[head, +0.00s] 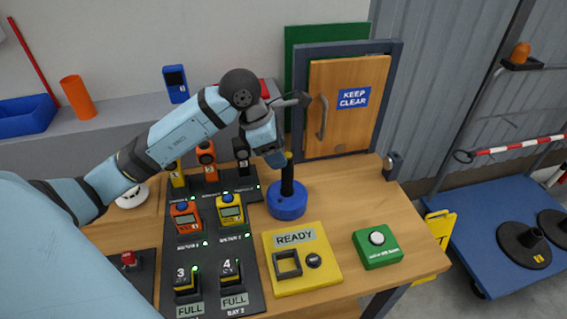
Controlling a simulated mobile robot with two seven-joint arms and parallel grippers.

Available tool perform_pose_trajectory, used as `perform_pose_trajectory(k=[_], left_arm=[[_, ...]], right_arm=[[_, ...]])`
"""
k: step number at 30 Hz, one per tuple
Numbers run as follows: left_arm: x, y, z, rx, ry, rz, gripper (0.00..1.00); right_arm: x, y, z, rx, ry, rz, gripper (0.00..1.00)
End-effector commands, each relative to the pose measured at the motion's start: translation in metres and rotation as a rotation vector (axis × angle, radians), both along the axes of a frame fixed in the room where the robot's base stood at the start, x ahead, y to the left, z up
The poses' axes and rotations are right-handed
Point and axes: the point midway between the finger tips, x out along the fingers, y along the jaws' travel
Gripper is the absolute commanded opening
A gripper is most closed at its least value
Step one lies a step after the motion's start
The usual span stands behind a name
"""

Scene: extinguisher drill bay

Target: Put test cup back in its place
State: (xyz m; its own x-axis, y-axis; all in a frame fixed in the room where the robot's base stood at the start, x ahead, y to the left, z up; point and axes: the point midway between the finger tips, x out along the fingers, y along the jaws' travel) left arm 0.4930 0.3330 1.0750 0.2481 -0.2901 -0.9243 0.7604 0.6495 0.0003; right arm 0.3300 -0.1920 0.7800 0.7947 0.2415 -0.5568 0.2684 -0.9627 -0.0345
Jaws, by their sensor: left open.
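No item in view is plainly marked as the test cup. The most cup-like thing is an orange cylinder (78,97) standing upright on the grey ledge at the back left. A blue round base with a black upright post (288,190) stands on the wooden bench, right of the black charging panel. My left gripper (279,160) points down at the top of this post, close beside it. It is open, and I see nothing held in it. Whether it touches the post I cannot tell. My right gripper is not in view.
The black panel (215,264) holds several orange and yellow meters. A yellow READY box (318,272) and a green button box (377,248) stand at the front. A wooden KEEP CLEAR door (348,120) is behind the bench. A blue trolley (490,255) stands right.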

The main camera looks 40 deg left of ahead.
Motion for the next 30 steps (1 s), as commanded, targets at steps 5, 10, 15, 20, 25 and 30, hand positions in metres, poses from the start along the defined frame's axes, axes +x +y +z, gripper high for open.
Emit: perform_pose_trajectory(k=[5, 10, 15, 20, 25, 30], left_arm=[[-0.009, 0.012, 0.035, 0.002, -0.004, 0.001, 0.56], [-0.014, 0.017, 0.055, 0.0, -0.002, 0.001, 0.56], [-0.017, 0.019, 0.062, 0.0, 0.0, 0.0, 0.56], [-0.017, 0.019, 0.063, -0.001, -0.001, 0.0, 0.56], [-0.017, 0.019, 0.062, -0.001, -0.001, 0.0, 0.56], [-0.017, 0.019, 0.063, -0.001, -0.001, 0.0, 0.56]], right_arm=[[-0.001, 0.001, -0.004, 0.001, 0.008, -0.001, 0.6], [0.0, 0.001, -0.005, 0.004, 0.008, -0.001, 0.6], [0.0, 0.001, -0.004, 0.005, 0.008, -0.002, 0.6], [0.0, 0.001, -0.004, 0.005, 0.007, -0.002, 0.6], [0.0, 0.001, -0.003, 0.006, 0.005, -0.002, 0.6], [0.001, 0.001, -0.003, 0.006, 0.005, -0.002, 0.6]])
